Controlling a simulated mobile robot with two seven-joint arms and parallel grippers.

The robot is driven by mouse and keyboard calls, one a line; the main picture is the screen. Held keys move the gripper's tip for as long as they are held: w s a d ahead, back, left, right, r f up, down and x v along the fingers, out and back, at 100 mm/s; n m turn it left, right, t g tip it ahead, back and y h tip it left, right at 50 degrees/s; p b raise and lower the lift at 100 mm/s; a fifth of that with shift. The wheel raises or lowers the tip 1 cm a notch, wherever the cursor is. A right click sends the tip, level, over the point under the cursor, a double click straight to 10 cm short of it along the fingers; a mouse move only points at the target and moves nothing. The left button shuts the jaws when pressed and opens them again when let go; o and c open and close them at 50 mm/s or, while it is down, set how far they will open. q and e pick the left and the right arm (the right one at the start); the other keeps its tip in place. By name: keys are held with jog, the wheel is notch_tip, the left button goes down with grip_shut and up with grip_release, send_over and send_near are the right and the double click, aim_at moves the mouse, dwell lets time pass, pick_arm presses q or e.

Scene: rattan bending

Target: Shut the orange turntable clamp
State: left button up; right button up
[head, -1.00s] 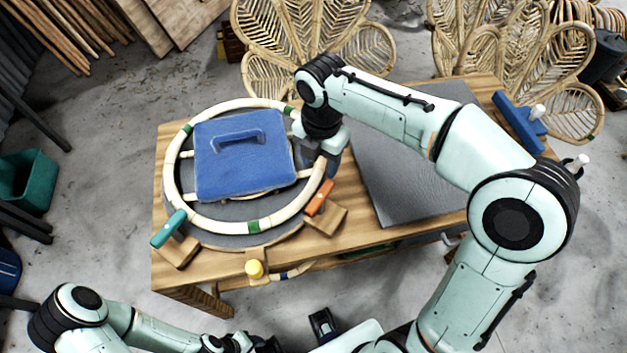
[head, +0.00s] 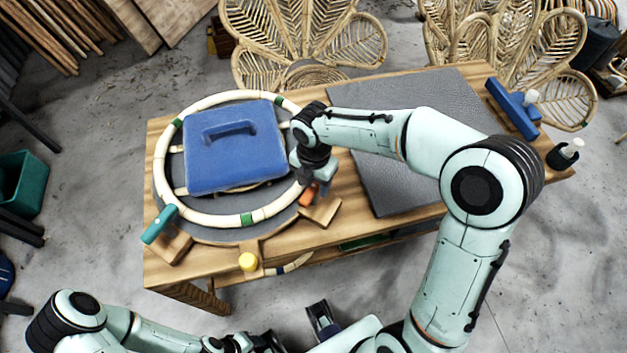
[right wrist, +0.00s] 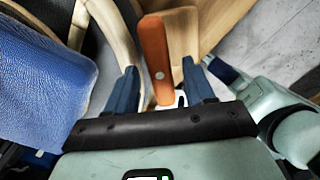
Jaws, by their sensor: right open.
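The orange clamp lever (head: 307,196) sits on a wooden block (head: 322,212) at the front right of the round turntable (head: 225,233). My right gripper (head: 309,180) is open just above and behind it, partly covering it. In the right wrist view the orange lever (right wrist: 154,58) stands between the two blue fingers of my right gripper (right wrist: 160,88), with gaps on both sides. I cannot tell whether they touch it. My left arm lies at the lower left; its fingers are not clear.
A pale rattan ring (head: 205,219) circles the turntable around a blue handled block (head: 232,160). A teal clamp (head: 159,224) and a yellow knob (head: 248,262) are at the front. A grey mat (head: 400,180) covers the table's right side.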

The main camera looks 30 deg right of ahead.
grip_shut()
jog(key=shift+m, duration=0.3)
jog(key=m, duration=1.2)
jog(key=shift+m, duration=0.3)
jog(key=m, duration=0.4)
jog(key=shift+m, duration=0.3)
